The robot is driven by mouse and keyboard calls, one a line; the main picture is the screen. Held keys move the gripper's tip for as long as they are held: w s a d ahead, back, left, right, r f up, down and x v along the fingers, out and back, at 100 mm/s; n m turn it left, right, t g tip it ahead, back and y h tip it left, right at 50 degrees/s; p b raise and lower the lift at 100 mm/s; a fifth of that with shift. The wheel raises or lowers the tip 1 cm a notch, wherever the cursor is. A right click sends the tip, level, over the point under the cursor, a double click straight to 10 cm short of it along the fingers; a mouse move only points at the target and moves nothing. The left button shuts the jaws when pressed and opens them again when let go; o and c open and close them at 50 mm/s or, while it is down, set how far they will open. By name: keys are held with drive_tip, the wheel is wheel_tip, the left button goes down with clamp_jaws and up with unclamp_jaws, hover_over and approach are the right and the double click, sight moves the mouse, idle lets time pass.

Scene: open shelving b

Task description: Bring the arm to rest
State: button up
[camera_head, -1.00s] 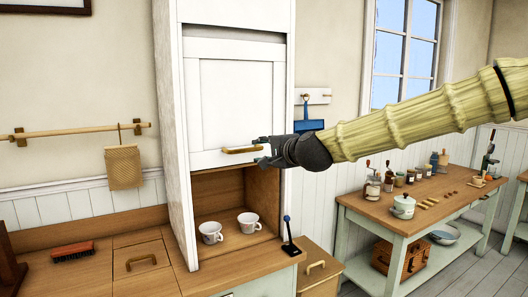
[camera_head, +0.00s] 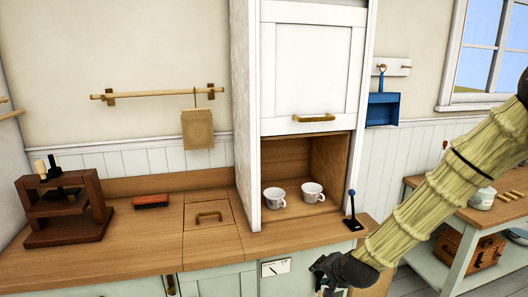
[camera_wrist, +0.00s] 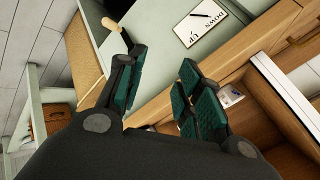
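My gripper (camera_head: 328,272) hangs low at the bottom edge of the head view, in front of the counter's front face and below the cabinet. In the wrist view its green-padded fingers (camera_wrist: 160,88) stand apart with nothing held between them. The white cabinet's sliding door (camera_head: 310,65), with a brass handle (camera_head: 314,118), sits partly raised over an open niche. My gripper is clear of the door and handle. Two white cups (camera_head: 274,198) (camera_head: 313,192) stand upright inside the niche.
A blue-knobbed lever (camera_head: 352,210) stands on the counter right of the niche. A lettered card (camera_head: 276,268) is on the counter front, also in the wrist view (camera_wrist: 201,22). A red brush (camera_head: 151,201) and a wooden stand (camera_head: 62,205) are left. A side table (camera_head: 420,255) is right.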

drive_tip(key=s+d+f+n+g+h, duration=0.15)
drive_tip(key=s+f+n+g, duration=0.35)
drive_tip(key=s+f, duration=1.6)
drive_tip(key=s+d+f+n+g, duration=0.1)
drive_tip(key=s+f, duration=0.3)
drive_tip(key=s, duration=0.6)
drive_tip(key=s+d+f+n+g, duration=0.2)
drive_tip(key=s+f, duration=0.2)
drive_tip(key=s, duration=0.7)
drive_tip(key=shift+s+n+g+h, duration=0.2)
drive_tip(key=shift+n+g+h, duration=0.1)
drive_tip(key=shift+n+h, duration=0.1)
